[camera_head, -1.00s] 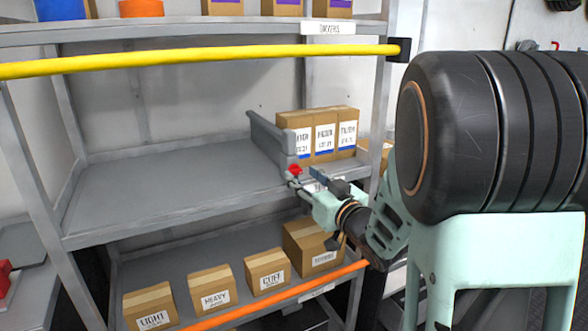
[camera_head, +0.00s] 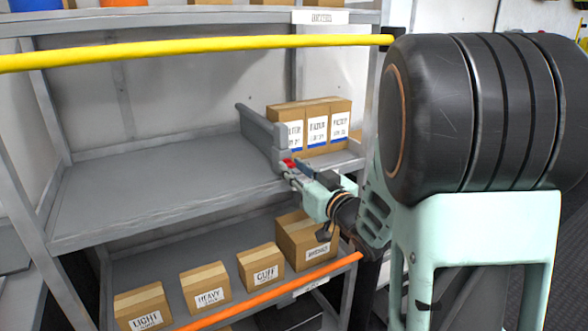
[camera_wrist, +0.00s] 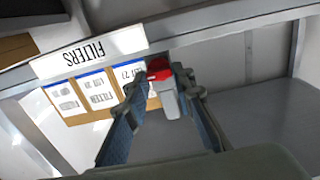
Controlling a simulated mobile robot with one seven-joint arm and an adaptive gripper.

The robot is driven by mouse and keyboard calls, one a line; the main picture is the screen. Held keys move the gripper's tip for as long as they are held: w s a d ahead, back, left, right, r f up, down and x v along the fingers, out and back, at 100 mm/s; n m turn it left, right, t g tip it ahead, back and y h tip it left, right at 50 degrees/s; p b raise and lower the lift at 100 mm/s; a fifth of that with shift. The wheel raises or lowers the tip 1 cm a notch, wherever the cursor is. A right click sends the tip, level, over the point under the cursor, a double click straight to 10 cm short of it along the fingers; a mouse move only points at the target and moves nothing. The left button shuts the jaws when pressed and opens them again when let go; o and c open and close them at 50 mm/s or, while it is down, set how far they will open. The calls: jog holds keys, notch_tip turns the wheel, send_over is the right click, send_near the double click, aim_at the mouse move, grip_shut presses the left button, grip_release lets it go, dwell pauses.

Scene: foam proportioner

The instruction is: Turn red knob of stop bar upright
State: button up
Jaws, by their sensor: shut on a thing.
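The stop bar (camera_head: 262,132) is a grey bar along the middle shelf, with its near end at the shelf's front edge. Its small red knob (camera_head: 289,162) is at that end and is partly hidden by my fingers. The knob also shows in the wrist view (camera_wrist: 158,68), between my fingertips, with the grey bar end (camera_wrist: 170,103) beside it. My gripper (camera_head: 292,168) is shut on the red knob, reaching in from the lower right. The knob's exact angle is hard to tell.
Several filter boxes (camera_head: 317,125) stand right of the bar. The middle shelf (camera_head: 150,190) left of it is bare. A yellow bar (camera_head: 200,52) crosses above, and an orange bar (camera_head: 270,290) runs below, in front of labelled boxes (camera_head: 260,265).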

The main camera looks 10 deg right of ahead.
grip_shut()
jog(key=shift+n+b, duration=0.3)
jog(key=shift+b, duration=0.2)
jog(key=shift+a+n+b, duration=0.15)
jog(key=shift+n+b, duration=3.25)
jog(key=shift+b, duration=0.4)
jog(key=shift+r, duration=0.1)
